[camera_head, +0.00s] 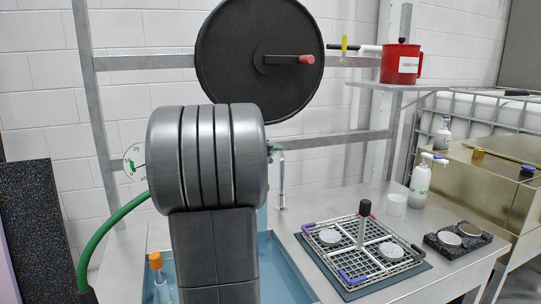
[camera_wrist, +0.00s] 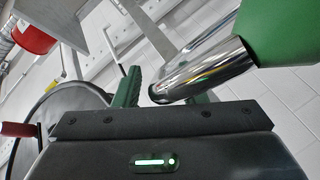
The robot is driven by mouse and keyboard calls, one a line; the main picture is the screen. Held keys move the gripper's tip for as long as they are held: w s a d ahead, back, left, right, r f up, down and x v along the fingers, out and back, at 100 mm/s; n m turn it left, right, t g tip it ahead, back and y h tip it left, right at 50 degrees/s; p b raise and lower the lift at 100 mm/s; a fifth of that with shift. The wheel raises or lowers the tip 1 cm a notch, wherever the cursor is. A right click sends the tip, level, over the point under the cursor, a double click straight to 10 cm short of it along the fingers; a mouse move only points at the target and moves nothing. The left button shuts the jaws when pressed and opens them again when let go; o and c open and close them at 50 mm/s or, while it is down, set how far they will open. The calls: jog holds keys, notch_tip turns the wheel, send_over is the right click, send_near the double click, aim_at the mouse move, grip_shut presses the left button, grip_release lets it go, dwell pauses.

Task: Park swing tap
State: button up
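My gripper is hidden behind my arm there. In the wrist view, a thick chrome pipe (camera_wrist: 205,66), which looks like the tap, runs from a green sleeve at the upper right to an open end near the fingers. My gripper (camera_wrist: 163,84) has a green finger left of the pipe end, with a small gap. The other finger seems partly hidden behind the pipe. The fingers look apart; a grip on the pipe is not visible.
A wire rack (camera_head: 365,250) stands on the counter right of the basin, beside a dark tray (camera_head: 458,240) with round pieces. A black wheel (camera_head: 235,60) with a red-ended handle hangs behind. A red jug (camera_head: 400,64) stands on a shelf. A green hose (camera_head: 105,232) curves at left.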

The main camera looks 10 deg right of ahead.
grip_shut()
jog(key=shift+d+f, duration=0.1)
